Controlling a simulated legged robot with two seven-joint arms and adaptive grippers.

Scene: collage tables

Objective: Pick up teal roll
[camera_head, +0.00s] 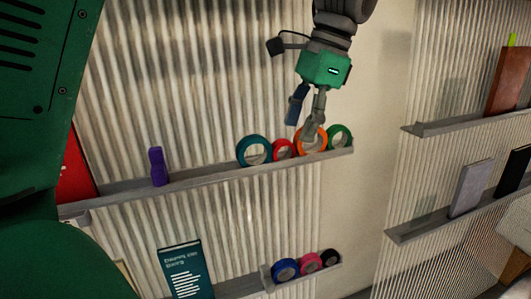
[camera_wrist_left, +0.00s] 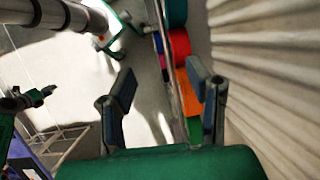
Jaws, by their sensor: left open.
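The teal roll (camera_head: 242,151) stands on the upper left shelf, at the left end of a row of rolls. It also shows in the left wrist view (camera_wrist_left: 176,13), at the top edge and partly cut off. My left gripper (camera_head: 301,127) comes down from the top, open and empty, in front of the orange roll and to the right of the teal one. In the left wrist view its fingers (camera_wrist_left: 163,92) are spread on either side of the shelf edge. A small dark jointed part at the left of that view may be my right gripper (camera_wrist_left: 38,97); its jaws are unclear.
Red (camera_head: 282,149), orange (camera_head: 322,141) and green (camera_head: 347,136) rolls stand right of the teal one. A purple object (camera_head: 157,167) stands farther left. Blue, pink and black rolls and a teal book (camera_head: 182,270) are below. Corrugated wall is close behind.

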